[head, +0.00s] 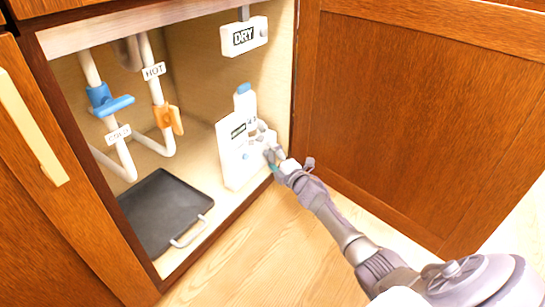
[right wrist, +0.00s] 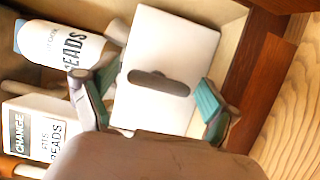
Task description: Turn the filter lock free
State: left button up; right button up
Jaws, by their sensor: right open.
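In the right wrist view a white panel (right wrist: 180,40) carries a dark grey elongated piece (right wrist: 158,82), which looks like the filter lock; I cannot tell whether it is raised or recessed. It lies crosswise, slightly tilted, between my spread fingers. My right gripper (right wrist: 155,98) is open, its teal pads on either side of the panel, and nothing is held. In the head view my right gripper (head: 274,158) is at the right side of a white labelled unit (head: 232,165) on the cabinet floor, hiding part of it. My left gripper is not in view.
A white bottle (right wrist: 62,45) and a small labelled box (right wrist: 35,120) are close to one finger. The cabinet holds a black tray (head: 165,210), blue valve (head: 110,103), orange valve (head: 168,120) and DRY box (head: 244,37). An open door (head: 410,110) stands right.

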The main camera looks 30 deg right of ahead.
jog(key=s, duration=1.2)
dwell(0.3)
